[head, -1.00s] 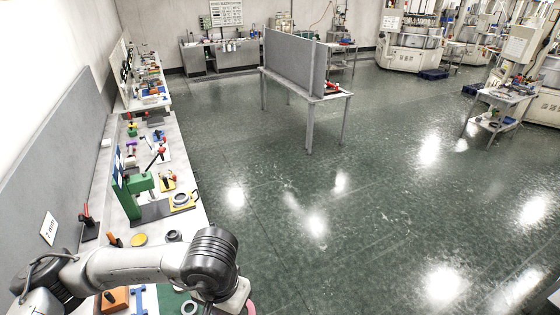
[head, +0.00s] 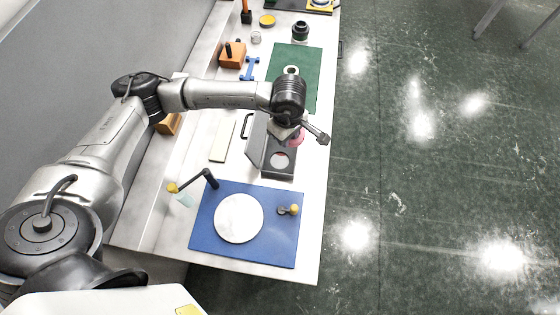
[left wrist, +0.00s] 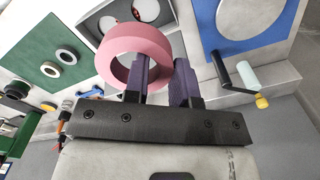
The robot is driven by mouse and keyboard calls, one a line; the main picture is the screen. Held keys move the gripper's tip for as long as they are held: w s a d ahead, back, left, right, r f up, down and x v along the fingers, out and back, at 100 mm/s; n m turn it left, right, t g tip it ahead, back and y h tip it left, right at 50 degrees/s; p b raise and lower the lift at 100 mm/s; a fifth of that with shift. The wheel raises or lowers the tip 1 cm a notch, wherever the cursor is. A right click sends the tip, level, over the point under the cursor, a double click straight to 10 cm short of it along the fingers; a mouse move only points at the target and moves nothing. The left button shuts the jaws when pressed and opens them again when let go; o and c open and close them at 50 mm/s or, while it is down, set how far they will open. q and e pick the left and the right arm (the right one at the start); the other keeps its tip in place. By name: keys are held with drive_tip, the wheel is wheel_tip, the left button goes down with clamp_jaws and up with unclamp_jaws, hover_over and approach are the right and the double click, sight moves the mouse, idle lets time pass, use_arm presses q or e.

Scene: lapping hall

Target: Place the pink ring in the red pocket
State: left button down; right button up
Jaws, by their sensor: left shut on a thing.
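The pink ring (left wrist: 137,40) is held by my left gripper (left wrist: 166,68), whose dark purple fingers are shut on the ring's wall, one finger inside its hole. In the head view the pink ring (head: 298,140) shows partly under my left wrist, above the far end of an open grey case (head: 282,172). The case has a raised lid on its left and a round pale pocket (head: 280,159). My right gripper is not in view.
A blue mat (head: 278,236) with a white disc and a crank handle lies nearer. A green mat (head: 306,62) with a grey ring lies beyond. Orange blocks, a blue tool and a black-topped jar stand at the back. The bench's right edge is close to the case.

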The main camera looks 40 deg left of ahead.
use_arm(q)
drive_tip(key=w+a+f+n+b, duration=0.1)
drive_tip(key=a+f+n+b, duration=0.2)
drive_tip(key=f, duration=0.5)
drive_tip(key=a+f+n+b, duration=0.1)
drive_tip(key=f+n+b, duration=0.3)
drive_tip(key=f, duration=0.3)
hover_over(279, 167)
wheel_tip(279, 167, down, 6)
drive_tip(key=shift+a+f+b, duration=0.1)
drive_tip(key=shift+b, duration=0.3)
drive_tip(key=shift+f, duration=2.2)
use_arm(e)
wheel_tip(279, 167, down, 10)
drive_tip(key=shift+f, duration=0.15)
use_arm(q)
drive_tip(key=shift+f+b, duration=0.15)
drive_tip(key=shift+b, duration=0.2)
drive_tip(key=c, duration=0.9)
unclamp_jaws()
drive_tip(key=shift+c, duration=0.2)
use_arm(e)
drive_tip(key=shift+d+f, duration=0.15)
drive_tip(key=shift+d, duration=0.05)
